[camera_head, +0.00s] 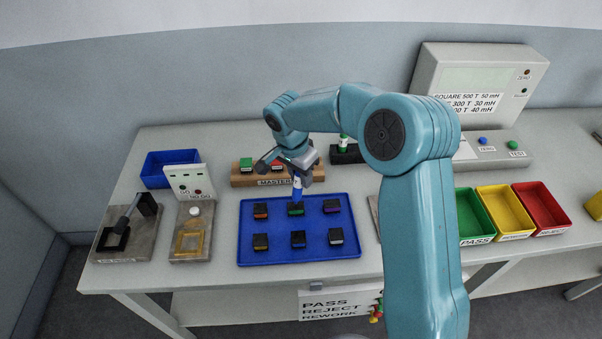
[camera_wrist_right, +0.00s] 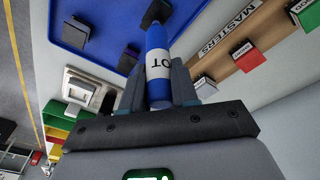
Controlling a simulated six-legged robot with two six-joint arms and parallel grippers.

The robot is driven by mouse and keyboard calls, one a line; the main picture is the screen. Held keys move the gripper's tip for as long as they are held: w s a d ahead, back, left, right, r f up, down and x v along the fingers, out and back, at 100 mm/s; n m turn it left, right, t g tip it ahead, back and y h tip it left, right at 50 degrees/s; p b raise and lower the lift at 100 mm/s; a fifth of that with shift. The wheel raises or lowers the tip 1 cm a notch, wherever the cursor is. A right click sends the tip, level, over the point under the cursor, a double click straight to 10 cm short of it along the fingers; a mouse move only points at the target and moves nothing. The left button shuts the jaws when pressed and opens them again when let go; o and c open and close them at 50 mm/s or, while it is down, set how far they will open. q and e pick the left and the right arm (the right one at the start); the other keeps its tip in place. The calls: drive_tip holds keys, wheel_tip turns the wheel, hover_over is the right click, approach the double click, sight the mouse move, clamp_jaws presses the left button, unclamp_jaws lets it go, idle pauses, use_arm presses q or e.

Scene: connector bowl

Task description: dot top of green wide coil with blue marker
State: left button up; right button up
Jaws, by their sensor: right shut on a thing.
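My right gripper (camera_head: 298,172) is shut on the blue marker (camera_head: 297,190), which has a white label and points down. The marker also shows in the right wrist view (camera_wrist_right: 158,68), between the fingers (camera_wrist_right: 158,92). Right below its tip is a dark coil with a green band (camera_head: 296,210), in the back row middle of the blue tray (camera_head: 278,228). In the wrist view the marker's far end meets the dark top of a coil (camera_wrist_right: 156,12); I cannot tell whether they touch. My left gripper is not in view.
Other dark coils with coloured bands, such as a purple one (camera_head: 331,206) and an orange one (camera_head: 261,211), sit around it in the tray. A wooden MASTERS block (camera_head: 244,180) stands behind. Green (camera_head: 474,212), yellow (camera_head: 504,208) and red (camera_head: 540,206) bins stand right.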

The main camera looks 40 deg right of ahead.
drive_tip(key=shift+w, duration=0.1)
idle(0.3)
drive_tip(key=shift+f+b, duration=0.5)
idle(1.9)
drive_tip(key=shift+r+p, duration=0.3)
drive_tip(key=shift+r, duration=0.5)
drive_tip(key=shift+r+p, duration=1.5)
drive_tip(key=shift+r, duration=1.25)
drive_tip(key=shift+f, duration=0.1)
